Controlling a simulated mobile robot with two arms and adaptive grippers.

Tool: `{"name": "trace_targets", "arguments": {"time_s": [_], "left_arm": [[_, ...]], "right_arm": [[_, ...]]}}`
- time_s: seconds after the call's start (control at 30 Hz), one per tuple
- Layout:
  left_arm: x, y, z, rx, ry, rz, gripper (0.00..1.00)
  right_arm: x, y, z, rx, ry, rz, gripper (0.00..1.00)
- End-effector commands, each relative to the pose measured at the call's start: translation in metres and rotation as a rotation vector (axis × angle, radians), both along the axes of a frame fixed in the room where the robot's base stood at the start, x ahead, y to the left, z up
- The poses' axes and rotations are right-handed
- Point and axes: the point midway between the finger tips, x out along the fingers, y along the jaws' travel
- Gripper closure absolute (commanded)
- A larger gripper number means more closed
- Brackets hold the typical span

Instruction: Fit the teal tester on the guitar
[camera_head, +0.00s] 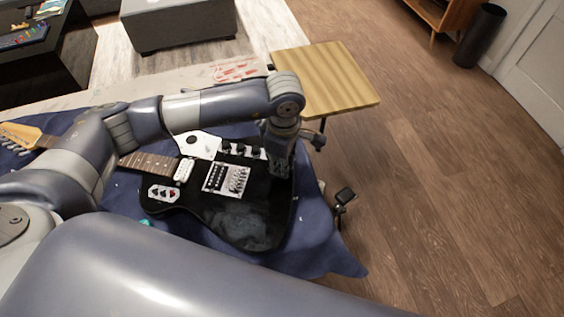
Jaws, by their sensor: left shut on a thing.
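The black electric guitar (240,215) lies on a dark blue cloth, its neck running to the upper left. My left gripper (281,166) points down over the right end of the guitar body, near the dark knobs. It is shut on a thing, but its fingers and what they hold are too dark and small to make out. A small teal thing (145,222) shows on the cloth at the guitar's lower left edge; I cannot tell whether it is the tester. My right arm's link fills the bottom, and its gripper is out of view.
A white plate with a dark round spot (196,143) lies by the neck, partly under my left arm. A small wooden table (325,78) stands behind the gripper. A dark clamp-like thing (344,196) stands at the cloth's right edge.

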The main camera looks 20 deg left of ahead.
Motion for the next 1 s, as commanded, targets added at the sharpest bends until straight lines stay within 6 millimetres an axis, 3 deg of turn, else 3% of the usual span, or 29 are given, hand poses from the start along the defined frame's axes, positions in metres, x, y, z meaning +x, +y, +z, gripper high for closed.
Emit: {"name": "trace_targets", "arguments": {"time_s": [1.0], "left_arm": [[0.0002, 0.0003, 0.0004, 0.000, -0.001, 0.000, 1.00]], "right_arm": [[-0.0002, 0.0034, -0.0061, 0.004, 0.000, 0.000, 0.60]]}}
